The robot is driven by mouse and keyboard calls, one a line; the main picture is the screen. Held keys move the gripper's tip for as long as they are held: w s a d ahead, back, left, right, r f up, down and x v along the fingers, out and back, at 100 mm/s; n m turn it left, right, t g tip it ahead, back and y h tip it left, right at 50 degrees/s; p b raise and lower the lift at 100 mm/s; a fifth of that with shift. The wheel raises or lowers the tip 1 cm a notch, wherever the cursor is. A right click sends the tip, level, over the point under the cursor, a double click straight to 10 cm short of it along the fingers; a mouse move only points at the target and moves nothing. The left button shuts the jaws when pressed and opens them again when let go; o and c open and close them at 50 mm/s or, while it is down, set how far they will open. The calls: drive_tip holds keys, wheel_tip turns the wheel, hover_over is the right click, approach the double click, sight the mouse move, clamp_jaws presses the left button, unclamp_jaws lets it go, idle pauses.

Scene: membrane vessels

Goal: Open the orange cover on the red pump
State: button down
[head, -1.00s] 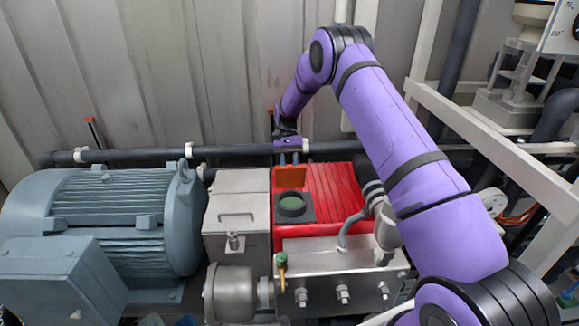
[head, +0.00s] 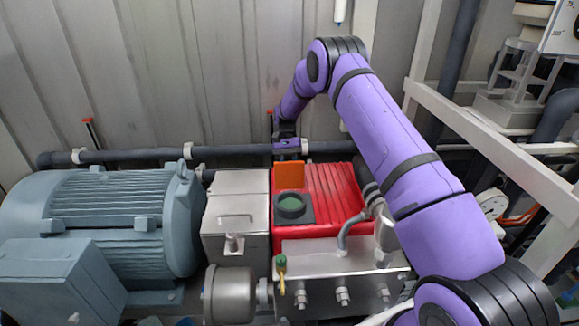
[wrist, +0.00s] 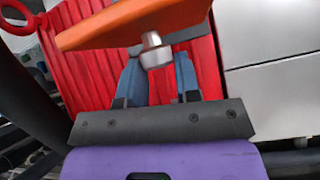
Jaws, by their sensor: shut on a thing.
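The orange cover (head: 290,175) stands raised at the back of the red pump (head: 335,193), behind a dark square frame with a round green port (head: 291,205). In the wrist view the orange cover (wrist: 140,22) crosses the top, with a metal knob (wrist: 155,52) on its near face. My gripper (wrist: 158,62) has its blue fingers on either side of this knob and is shut on it. In the head view my gripper (head: 289,156) is just behind the cover, its fingertips mostly hidden by it.
A grey motor (head: 115,215) and a steel box (head: 235,212) stand to the left. A dark horizontal pipe (head: 230,150) runs along the wall close by my gripper. A steel block (head: 340,260) is in front of the pump, and white framing (head: 490,140) is at the right.

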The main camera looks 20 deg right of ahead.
drive_tip(key=shift+a+f, duration=0.15)
drive_tip(key=shift+a, duration=0.2)
drive_tip(key=c, duration=0.8)
unclamp_jaws()
drive_tip(key=shift+a, duration=0.1)
drive_tip(key=shift+c, duration=0.2)
drive_tip(key=v, duration=1.1)
